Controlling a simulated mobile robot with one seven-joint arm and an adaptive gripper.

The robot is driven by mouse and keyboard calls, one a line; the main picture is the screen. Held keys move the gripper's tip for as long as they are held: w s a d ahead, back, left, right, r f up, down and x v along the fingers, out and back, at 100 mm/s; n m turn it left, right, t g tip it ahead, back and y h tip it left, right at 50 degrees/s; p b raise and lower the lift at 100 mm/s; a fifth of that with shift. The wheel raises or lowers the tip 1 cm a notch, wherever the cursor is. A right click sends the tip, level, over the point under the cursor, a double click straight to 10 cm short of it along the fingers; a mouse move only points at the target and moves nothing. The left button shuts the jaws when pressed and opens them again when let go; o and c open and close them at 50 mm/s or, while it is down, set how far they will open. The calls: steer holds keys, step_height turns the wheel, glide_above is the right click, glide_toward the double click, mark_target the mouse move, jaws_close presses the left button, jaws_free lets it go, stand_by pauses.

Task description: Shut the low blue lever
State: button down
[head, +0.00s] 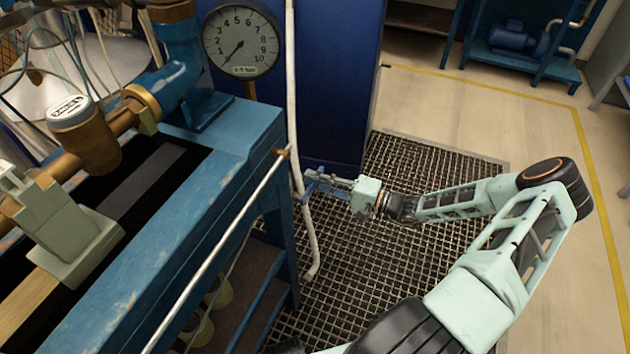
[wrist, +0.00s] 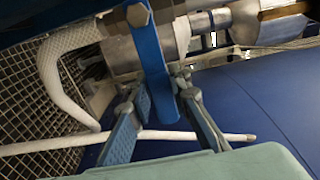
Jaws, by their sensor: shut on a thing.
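The blue lever (wrist: 152,60) is a flat blue bar in the wrist view. It runs down from a bolt head in front of a grey metal valve body (wrist: 124,52). Its rounded lower end lies between the two fingers of my gripper (wrist: 164,92), which is shut on it. In the head view my gripper (head: 326,183) reaches left to the right side of the blue bench, low beside its leg. The lever cannot be made out apart from the blue fingers there.
A white hose (head: 298,130) hangs close to my gripper. The blue bench (head: 215,190) with a metal rod (head: 225,235) along its edge stands left. A dial gauge (head: 241,40) is above, before a dark blue cabinet (head: 335,80). Floor grating (head: 400,260) is clear below.

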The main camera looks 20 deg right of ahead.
stand_by(0.4)
steer(key=c, duration=1.8)
jaws_free()
steer(key=shift+o, duration=0.2)
steer(key=v, duration=1.2)
